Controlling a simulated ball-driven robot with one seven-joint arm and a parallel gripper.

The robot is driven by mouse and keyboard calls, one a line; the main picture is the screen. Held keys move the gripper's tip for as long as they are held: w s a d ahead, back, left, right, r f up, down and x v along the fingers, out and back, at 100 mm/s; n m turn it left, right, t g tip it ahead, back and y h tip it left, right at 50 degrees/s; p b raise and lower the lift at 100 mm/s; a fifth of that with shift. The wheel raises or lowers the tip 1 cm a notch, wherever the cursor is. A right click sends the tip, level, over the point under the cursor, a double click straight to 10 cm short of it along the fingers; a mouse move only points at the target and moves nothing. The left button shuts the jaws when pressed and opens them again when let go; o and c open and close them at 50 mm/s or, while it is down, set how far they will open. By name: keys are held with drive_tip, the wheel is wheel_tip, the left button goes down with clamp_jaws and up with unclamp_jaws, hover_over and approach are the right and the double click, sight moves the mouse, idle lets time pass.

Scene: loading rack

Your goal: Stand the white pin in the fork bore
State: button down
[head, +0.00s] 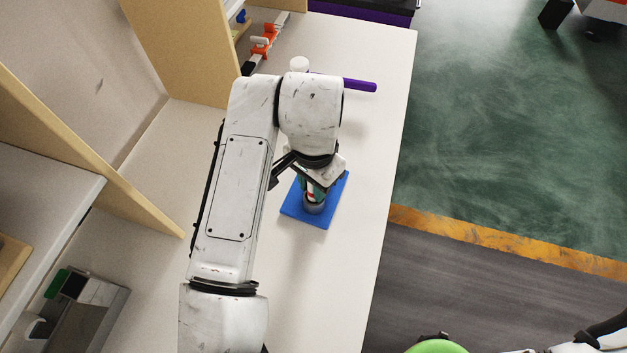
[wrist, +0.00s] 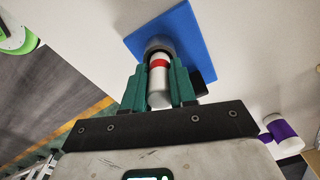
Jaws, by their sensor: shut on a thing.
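The white pin (wrist: 160,90) has a red band and sits between the two green fingers of my gripper (wrist: 158,75), which is shut on it. Its far end is at the mouth of a round grey socket (wrist: 158,43) on a blue plate (wrist: 189,33). The pin looks lined up with the socket, but I cannot tell how deep it is inside. In the head view my gripper (head: 313,186) is above the blue plate (head: 328,216), with the grey socket (head: 313,208) under it. My wrist hides most of the pin there.
A purple bar (head: 357,85) and a white cylinder (head: 299,64) lie behind my arm on the white table (head: 345,262). Wooden rack panels (head: 75,140) stand at left. The table's right edge is near the plate; the table in front of the plate is clear.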

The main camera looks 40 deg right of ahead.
drive_tip(key=shift+f+b, duration=0.65)
drive_tip(key=shift+f, duration=0.25)
idle(0.8)
drive_tip(key=c, duration=0.8)
unclamp_jaws()
wheel_tip(320, 180, up, 11)
drive_tip(key=shift+f+b, duration=0.1)
drive_tip(key=shift+b, duration=0.2)
